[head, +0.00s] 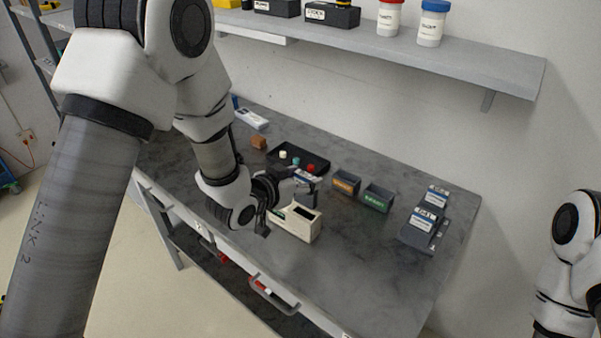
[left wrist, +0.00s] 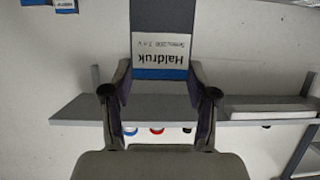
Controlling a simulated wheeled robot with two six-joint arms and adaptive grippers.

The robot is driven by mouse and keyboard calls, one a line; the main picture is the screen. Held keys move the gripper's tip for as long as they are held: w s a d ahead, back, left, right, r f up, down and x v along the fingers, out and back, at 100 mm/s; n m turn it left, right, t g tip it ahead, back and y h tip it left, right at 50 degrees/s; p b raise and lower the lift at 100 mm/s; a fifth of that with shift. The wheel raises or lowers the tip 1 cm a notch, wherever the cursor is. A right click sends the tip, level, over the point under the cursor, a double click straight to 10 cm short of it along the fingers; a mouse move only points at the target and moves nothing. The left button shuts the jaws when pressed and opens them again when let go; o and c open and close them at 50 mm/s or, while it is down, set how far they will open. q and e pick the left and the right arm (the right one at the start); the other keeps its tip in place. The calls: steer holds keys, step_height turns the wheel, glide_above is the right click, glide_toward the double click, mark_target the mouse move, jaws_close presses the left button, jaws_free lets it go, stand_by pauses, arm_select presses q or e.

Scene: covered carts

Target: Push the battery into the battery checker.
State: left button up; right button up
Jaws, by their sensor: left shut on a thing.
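A grey battery with a white and blue label (left wrist: 162,45) is between the fingers of my left gripper (left wrist: 161,88) in the left wrist view. The gripper is shut on it. In the head view my left gripper (head: 288,186) holds the battery (head: 307,178) above and behind a cream box with a dark opening in its top (head: 289,225), which looks like the battery checker. The battery appears clear of the opening; the exact gap cannot be told. My right arm shows at the right edge, but its gripper is out of view.
A black tray (head: 318,162) with small coloured pieces, an orange-labelled bin (head: 345,184) and a green-labelled bin (head: 377,200) stand behind. Similar labelled batteries (head: 422,219) sit in a dark holder at right. A shelf (head: 470,68) overhangs the back. The front right tabletop is clear.

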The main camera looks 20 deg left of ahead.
mark_target(300, 202)
arm_select(q)
steer(key=shift+w+a+f, duration=0.15)
steer(key=shift+w+f, duration=0.3)
steer(key=shift+f, duration=0.1)
steer(key=shift+w+a+f, duration=0.15)
steer(key=shift+w+f, duration=0.25)
steer(key=shift+f, duration=0.15)
steer(key=shift+a+f+b, duration=0.15)
steer(key=shift+f+b, duration=0.05)
steer(key=shift+b, duration=0.1)
steer(key=shift+s, duration=0.35)
steer(key=shift+w+f+b, duration=0.1)
steer(key=shift+f+b, duration=0.05)
steer(key=shift+b, duration=0.15)
steer(key=shift+s+d, duration=0.25)
arm_select(e)
steer(key=shift+w+a+f, duration=0.1)
steer(key=shift+w+f, duration=0.1)
steer(key=shift+f, duration=0.3)
steer(key=shift+w+a+f, duration=0.1)
steer(key=shift+w+f, duration=0.05)
steer(key=shift+f, duration=0.35)
